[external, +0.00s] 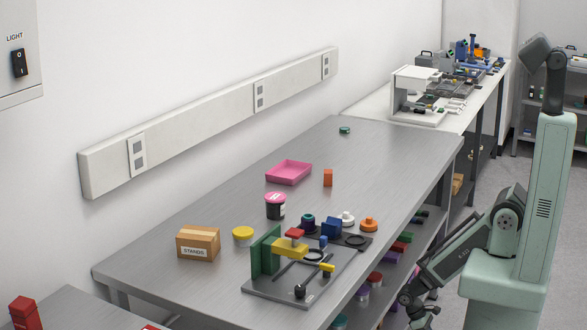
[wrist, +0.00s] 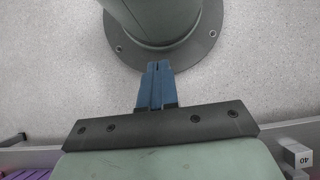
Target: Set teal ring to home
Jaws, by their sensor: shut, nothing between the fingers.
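A small teal-green round piece (external: 345,130) lies alone near the far end of the grey workbench; it is too small to tell for sure that it is the teal ring. In the external view my folded arm is right of the bench.
Near the fixture are a yellow-lidded jar (external: 243,236), a cardboard box (external: 198,243), a pink-lidded jar (external: 275,206), an orange knob (external: 369,225) and a white knob (external: 346,219). A pink tray (external: 289,173) and orange block (external: 328,178) stand farther back.

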